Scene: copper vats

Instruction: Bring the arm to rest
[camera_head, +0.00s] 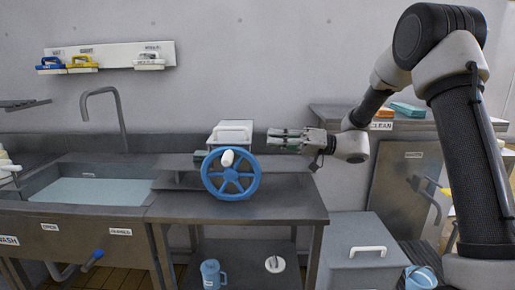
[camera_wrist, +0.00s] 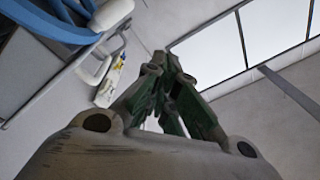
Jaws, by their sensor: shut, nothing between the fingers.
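My arm reaches in from the right of the head view, bent at a high elbow. My gripper (camera_head: 275,139) points left, level, with its fingers shut and nothing between them. It appears just right of the blue handwheel (camera_head: 231,193) and a little higher in the picture. The gap in depth between them is hard to judge. In the wrist view my green fingers (camera_wrist: 168,70) come together, and the blue wheel (camera_wrist: 60,22) shows blurred at the upper left.
A sink (camera_head: 95,190) with water and a tall tap (camera_head: 104,95) stands left. A steel table (camera_head: 270,204) carries the wheel and a white-handled box (camera_head: 232,133). A blue jug (camera_head: 211,274) sits below. A lidded grey bin (camera_head: 365,251) stands right. Brushes (camera_head: 82,64) hang on the wall.

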